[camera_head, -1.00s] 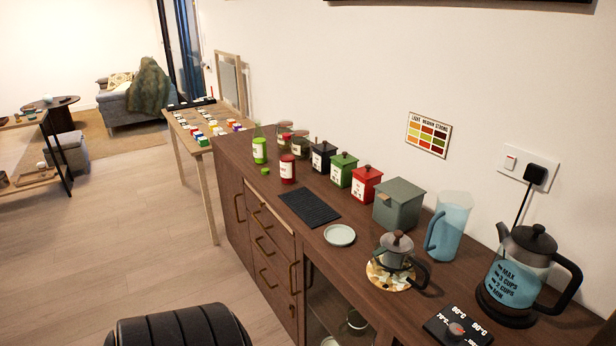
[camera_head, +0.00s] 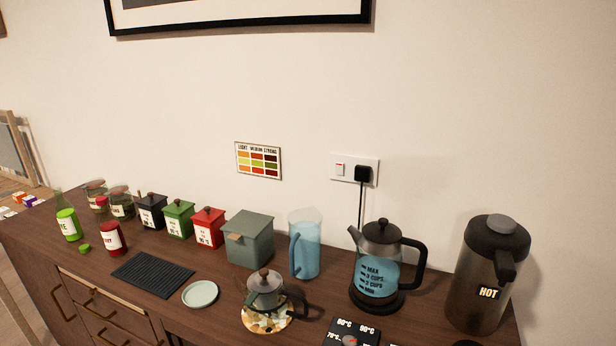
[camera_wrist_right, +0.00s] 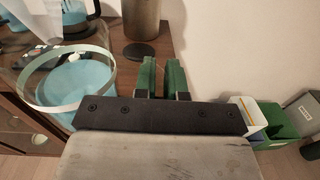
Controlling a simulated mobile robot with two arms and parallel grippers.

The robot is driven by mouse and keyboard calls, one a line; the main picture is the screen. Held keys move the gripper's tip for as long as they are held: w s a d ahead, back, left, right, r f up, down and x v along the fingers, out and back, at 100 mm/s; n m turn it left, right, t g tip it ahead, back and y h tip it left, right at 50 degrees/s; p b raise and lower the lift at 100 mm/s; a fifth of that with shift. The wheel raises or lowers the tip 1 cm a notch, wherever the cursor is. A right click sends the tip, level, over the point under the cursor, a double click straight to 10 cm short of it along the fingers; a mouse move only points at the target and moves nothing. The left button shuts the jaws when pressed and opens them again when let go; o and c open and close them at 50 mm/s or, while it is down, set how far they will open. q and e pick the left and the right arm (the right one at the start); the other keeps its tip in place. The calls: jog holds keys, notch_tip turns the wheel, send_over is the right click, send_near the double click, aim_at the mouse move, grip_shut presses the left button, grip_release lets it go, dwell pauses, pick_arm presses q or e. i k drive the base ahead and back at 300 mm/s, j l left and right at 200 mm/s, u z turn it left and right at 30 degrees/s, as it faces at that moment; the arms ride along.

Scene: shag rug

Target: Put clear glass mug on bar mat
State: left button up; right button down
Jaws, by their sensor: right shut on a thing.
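The bar mat (camera_head: 152,273) is a black ribbed rectangle lying flat on the dark wooden counter, left of the pale saucer; its surface is bare. My right gripper (camera_wrist_right: 162,64) shows only in the right wrist view, its two green fingers close together. A clear round glass vessel with a pale rim and blue liquid, which I take as the clear glass mug (camera_wrist_right: 65,83), appears just left of the fingers and overlaps the counter's front edge. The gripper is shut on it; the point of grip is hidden. My left gripper is in no view.
Right of the mat stand a pale saucer (camera_head: 200,293), a small glass pot on a round trivet (camera_head: 266,320), a blue pitcher (camera_head: 305,245), a kettle (camera_head: 378,268) and a hot-water dispenser (camera_head: 486,275). Canisters (camera_head: 178,219) line the wall behind the mat. Bins (camera_wrist_right: 275,118) stand beyond the counter's end.

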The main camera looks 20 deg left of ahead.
aim_at(153, 280)
jog(key=j, duration=0.65)
jog(key=j+z, duration=0.15)
jog(key=j, duration=0.5)
jog(key=k+j, duration=0.1)
jog(key=j, duration=0.55)
jog(key=j+z, duration=0.15)
jog(key=j, duration=0.55)
jog(key=k+j, duration=0.15)
jog(key=j, duration=0.45)
jog(key=k+j+z, duration=0.15)
jog(key=j, duration=1.15)
jog(key=k+j+z, duration=0.15)
jog(key=j, duration=1.1)
jog(key=k+j, duration=0.15)
jog(key=j, duration=0.5)
jog(key=i+z, duration=0.05)
